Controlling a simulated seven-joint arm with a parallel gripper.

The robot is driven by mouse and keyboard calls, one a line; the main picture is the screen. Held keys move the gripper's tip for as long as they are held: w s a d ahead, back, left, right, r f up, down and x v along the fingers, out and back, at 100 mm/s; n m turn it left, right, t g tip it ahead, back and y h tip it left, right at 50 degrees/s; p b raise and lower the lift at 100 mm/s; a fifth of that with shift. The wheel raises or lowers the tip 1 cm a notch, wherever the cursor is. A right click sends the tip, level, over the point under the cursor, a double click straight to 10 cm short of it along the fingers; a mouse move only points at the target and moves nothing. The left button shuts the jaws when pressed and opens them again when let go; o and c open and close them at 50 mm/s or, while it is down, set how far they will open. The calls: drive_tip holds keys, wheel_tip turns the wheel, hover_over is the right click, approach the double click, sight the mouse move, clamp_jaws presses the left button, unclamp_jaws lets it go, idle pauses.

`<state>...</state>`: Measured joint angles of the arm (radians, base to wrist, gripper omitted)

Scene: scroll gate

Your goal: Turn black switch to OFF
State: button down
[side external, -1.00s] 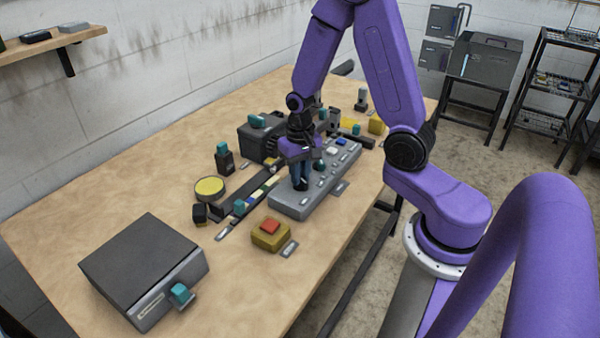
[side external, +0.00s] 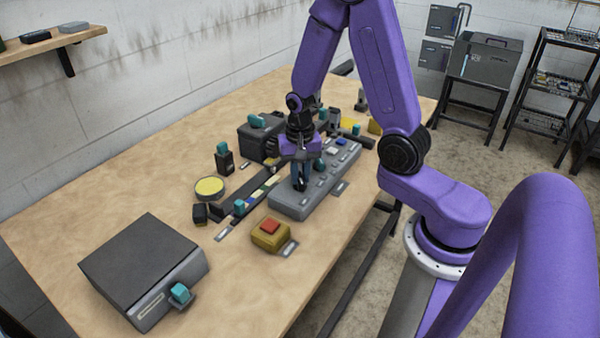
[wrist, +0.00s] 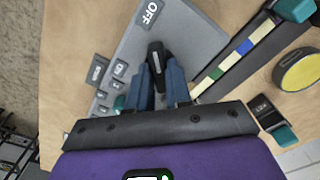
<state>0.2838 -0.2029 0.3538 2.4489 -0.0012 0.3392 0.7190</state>
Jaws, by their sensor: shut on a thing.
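The black switch (wrist: 156,57) sits on a grey panel (wrist: 190,38) between my blue fingertips in the wrist view. An OFF label (wrist: 149,13) is on the panel beyond it, at the top of that view. My gripper (wrist: 160,85) is shut on the switch, with a finger on each side of its lever. In the side external view my gripper (side external: 300,180) is low over the near half of the grey panel (side external: 288,205). The switch is mostly hidden behind the fingers there.
A yellow box with a red button (side external: 270,227) stands in front of the panel. A slider track with coloured blocks (side external: 245,200) runs along its left. A yellow disc (side external: 209,188) and a grey drawer box (side external: 145,265) lie further left.

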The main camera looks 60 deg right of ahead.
drive_tip(key=c, duration=1)
unclamp_jaws()
drive_tip(key=shift+c, duration=0.2)
drive_tip(key=shift+r, duration=0.1)
wheel_tip(320, 180, up, 17)
drive_tip(key=shift+r, duration=0.15)
drive_tip(key=shift+a, duration=0.1)
drive_tip(key=s+a+f+n, duration=0.2)
drive_tip(key=s+a+n, duration=0.3)
drive_tip(key=s+n, duration=0.5)
drive_tip(key=s+a+f+n, duration=0.2)
drive_tip(key=s+a+n, duration=0.3)
drive_tip(key=s+n, duration=0.5)
drive_tip(key=shift+s+a+f+n, duration=0.2)
drive_tip(key=shift+a+n, duration=0.2)
drive_tip(key=shift+n, duration=0.5)
